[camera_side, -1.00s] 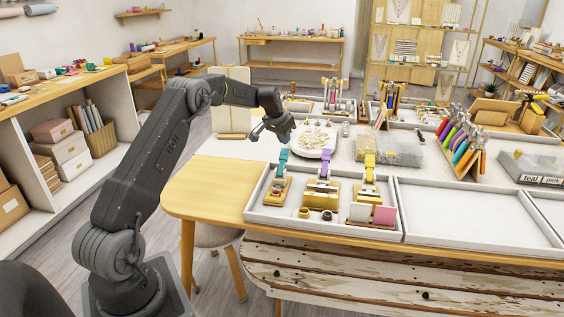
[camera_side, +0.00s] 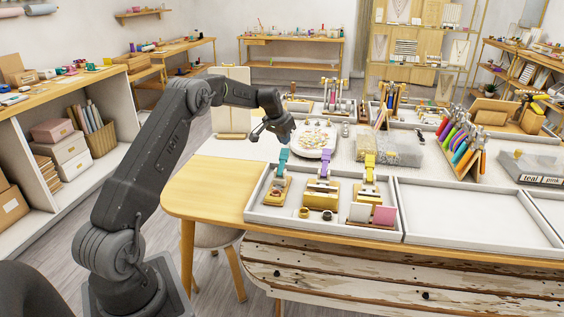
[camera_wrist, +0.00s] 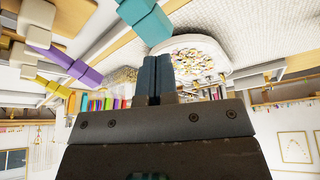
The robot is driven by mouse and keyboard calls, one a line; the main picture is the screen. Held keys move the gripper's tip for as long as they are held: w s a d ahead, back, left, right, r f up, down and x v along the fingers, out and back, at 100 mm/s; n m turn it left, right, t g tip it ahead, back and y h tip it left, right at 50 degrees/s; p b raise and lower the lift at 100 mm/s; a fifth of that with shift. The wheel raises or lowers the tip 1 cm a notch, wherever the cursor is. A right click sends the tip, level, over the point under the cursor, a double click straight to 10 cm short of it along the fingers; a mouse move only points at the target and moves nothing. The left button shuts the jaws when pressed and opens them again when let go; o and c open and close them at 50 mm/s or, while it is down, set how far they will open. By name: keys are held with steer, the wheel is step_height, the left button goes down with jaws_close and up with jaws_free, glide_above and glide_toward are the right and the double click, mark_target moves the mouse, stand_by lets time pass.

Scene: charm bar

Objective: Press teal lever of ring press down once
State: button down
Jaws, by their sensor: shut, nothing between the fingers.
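The teal lever (camera_side: 283,160) stands raised on the ring press (camera_side: 276,189), a gold-coloured press at the left end of the white tray. In the wrist view the teal lever (camera_wrist: 147,20) shows at the top centre, just beyond my fingertips. I cannot tell whether the fingertips touch the lever; a small gap seems to show in the side view.
Presses with a purple lever (camera_side: 325,165) and a yellow lever (camera_side: 370,167) stand to the right in the same tray (camera_side: 350,226). A round white dish of charms (camera_side: 316,140) lies behind the teal lever. An empty tray (camera_side: 470,215) lies at right.

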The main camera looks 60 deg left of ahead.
mark_target(284, 149)
steer(key=shift+f, duration=2.4)
steer(key=shift+r, duration=0.15)
steer(key=shift+s+d+r, duration=0.1)
steer(key=shift+r, duration=2.65)
step_height(284, 149, up, 5)
steer(key=shift+f, duration=0.1)
